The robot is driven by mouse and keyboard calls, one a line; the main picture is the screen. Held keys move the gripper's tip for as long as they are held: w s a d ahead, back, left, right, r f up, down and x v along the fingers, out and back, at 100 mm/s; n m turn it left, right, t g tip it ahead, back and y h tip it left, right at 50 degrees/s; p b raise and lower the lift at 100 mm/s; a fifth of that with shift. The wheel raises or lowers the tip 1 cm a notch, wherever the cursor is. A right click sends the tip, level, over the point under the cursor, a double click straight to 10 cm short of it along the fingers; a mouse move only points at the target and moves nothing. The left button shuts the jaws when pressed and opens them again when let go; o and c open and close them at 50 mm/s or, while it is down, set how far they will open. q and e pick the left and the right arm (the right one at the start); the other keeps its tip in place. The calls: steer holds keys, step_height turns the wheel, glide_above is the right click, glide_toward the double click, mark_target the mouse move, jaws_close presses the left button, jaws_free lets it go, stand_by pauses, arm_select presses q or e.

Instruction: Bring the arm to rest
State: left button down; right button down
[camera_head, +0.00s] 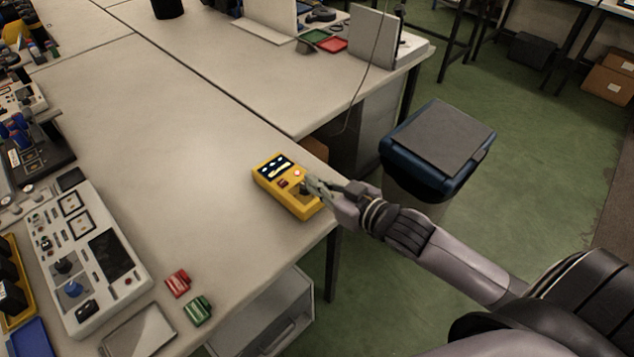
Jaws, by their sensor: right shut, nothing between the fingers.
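My right arm comes in from the lower right. My right gripper (311,187) is shut and holds nothing. It is at the right side of a yellow device (272,170) near the table's right edge, over its lower right part. The device has a dark display, a red part and a small lit red light on its top. Whether the fingertips touch the device I cannot tell. My left gripper is not in view.
The yellow device lies on a long pale table (170,130). A red block (177,283), a green block (197,310) and a grey control panel (85,255) are at the lower left. A blue-rimmed bin (437,150) stands beyond the table's right edge. The table's middle is clear.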

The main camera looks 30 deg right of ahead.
steer(key=shift+f, duration=0.1)
stand_by(0.3)
steer(key=s+f+m+g+h, duration=0.15)
steer(key=s+f+g, duration=0.25)
steer(key=s, duration=0.4)
steer(key=s+a+f+g+h, duration=0.1)
steer(key=s+f+g+h, duration=0.2)
steer(key=s, duration=0.4)
steer(key=s+f+m+g+h, duration=0.1)
steer(key=s+f+g, duration=0.35)
steer(key=s, duration=0.35)
step_height(320, 180, down, 28)
steer(key=s+f, duration=0.1)
steer(key=s, duration=0.1)
steer(key=s+d+f+g, duration=0.2)
steer(key=s+d+f, duration=0.1)
steer(key=s+f, duration=1.1)
steer(key=shift+s+f+n, duration=0.15)
steer(key=shift+s+n, duration=0.3)
steer(key=shift+s, duration=0.65)
